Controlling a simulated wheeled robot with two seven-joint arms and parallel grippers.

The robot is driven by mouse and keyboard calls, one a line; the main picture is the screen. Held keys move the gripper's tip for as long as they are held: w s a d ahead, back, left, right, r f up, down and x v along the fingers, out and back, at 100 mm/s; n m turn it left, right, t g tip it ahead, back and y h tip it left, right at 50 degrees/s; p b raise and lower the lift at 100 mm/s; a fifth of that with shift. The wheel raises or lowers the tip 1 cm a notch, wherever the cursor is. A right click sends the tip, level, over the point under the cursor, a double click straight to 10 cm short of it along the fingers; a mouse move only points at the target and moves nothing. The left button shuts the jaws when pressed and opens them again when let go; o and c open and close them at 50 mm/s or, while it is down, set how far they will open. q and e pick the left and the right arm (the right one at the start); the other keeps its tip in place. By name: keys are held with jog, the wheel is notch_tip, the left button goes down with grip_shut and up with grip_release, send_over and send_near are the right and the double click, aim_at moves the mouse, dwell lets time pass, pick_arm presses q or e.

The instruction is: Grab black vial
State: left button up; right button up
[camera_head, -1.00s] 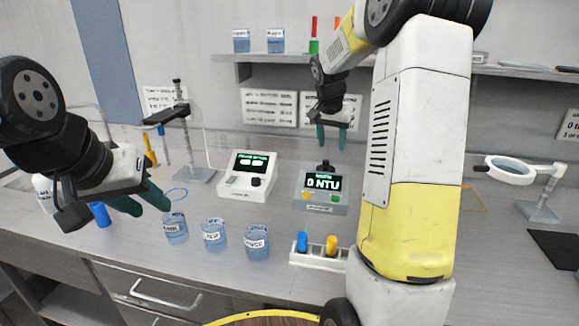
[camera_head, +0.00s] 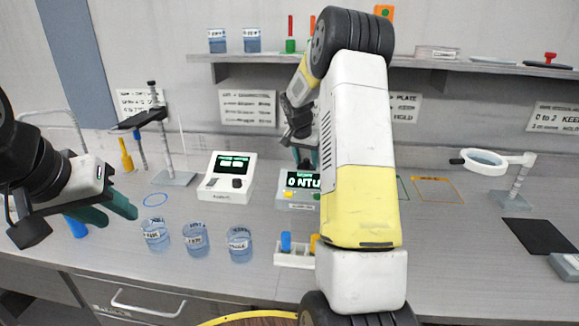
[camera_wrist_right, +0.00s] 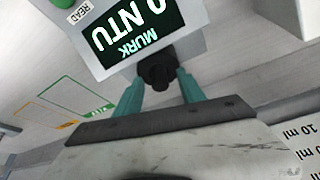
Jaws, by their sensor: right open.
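The black vial (camera_wrist_right: 156,72) shows its dark top at the edge of the turbidity meter (camera_wrist_right: 112,45), which reads "0 NTU". My right gripper (camera_wrist_right: 159,88) is open, with one teal finger on each side of the black vial. I cannot tell whether the fingers touch it. In the head view the right gripper (camera_head: 304,158) points down at the back of the meter (camera_head: 297,197), and the vial is hidden there. My left gripper (camera_head: 108,208) is open and empty over the left of the bench, near the beakers.
Three labelled beakers (camera_head: 196,240) stand at the front left. A white instrument (camera_head: 227,178) is left of the meter. A rack (camera_head: 292,259) with blue and yellow-capped vials is in front, partly behind my right arm. A magnifier (camera_head: 485,158) stands at right.

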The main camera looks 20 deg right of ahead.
grip_shut()
